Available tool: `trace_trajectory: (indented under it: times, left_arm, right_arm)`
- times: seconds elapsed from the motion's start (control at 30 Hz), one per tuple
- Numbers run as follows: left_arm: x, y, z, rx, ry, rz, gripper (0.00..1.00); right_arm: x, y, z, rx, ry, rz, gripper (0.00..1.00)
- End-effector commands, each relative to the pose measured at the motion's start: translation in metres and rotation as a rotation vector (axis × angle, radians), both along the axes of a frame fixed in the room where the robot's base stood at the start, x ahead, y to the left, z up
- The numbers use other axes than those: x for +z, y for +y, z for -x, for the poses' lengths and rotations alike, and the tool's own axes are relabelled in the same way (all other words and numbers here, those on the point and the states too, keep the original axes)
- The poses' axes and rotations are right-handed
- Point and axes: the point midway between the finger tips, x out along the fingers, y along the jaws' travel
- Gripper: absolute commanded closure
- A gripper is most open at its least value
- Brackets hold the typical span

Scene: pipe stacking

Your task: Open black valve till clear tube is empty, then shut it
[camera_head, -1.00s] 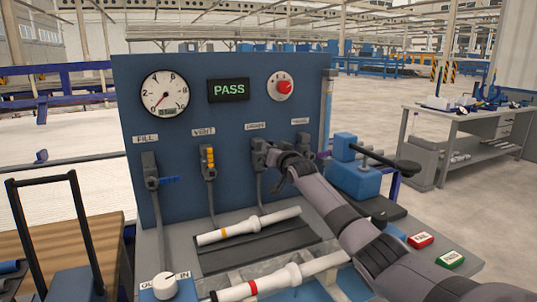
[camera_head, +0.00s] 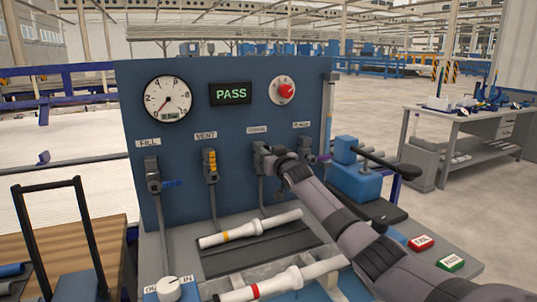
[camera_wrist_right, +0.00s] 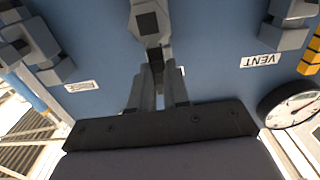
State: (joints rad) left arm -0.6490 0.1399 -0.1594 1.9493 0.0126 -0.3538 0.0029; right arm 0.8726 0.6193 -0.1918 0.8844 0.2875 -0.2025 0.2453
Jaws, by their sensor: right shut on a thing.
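The dark-handled valve is the third from the left on the blue panel, and its grey body shows in the head view (camera_head: 259,150) and in the right wrist view (camera_wrist_right: 150,22). My right gripper (camera_head: 282,158) reaches it from the right and is shut on its handle, which is largely hidden by the fingers. In the right wrist view the fingers (camera_wrist_right: 158,85) close together just below the valve body. The clear tube (camera_head: 327,110) stands upright at the panel's right edge; its liquid level is too small to tell. My left gripper is not in view.
The display (camera_head: 231,93) reads PASS. White pipes (camera_head: 250,229) lie below. A blue clamp (camera_head: 358,180) stands right.

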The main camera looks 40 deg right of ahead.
Motion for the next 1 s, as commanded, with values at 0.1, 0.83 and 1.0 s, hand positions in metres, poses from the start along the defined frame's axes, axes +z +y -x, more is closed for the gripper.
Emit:
trace_trajectory:
  times: [0.1, 0.83, 1.0]
  left_arm:
    - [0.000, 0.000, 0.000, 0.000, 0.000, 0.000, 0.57]
    - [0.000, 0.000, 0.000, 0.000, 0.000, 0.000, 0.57]
    - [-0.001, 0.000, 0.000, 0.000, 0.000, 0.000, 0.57]
  right_arm:
    - [-0.002, 0.000, 0.000, 0.000, 0.006, 0.012, 0.75]
    - [-0.002, 0.007, 0.019, 0.003, 0.003, 0.005, 0.58]
    - [-0.002, 0.012, 0.034, 0.002, 0.004, 0.006, 0.58]
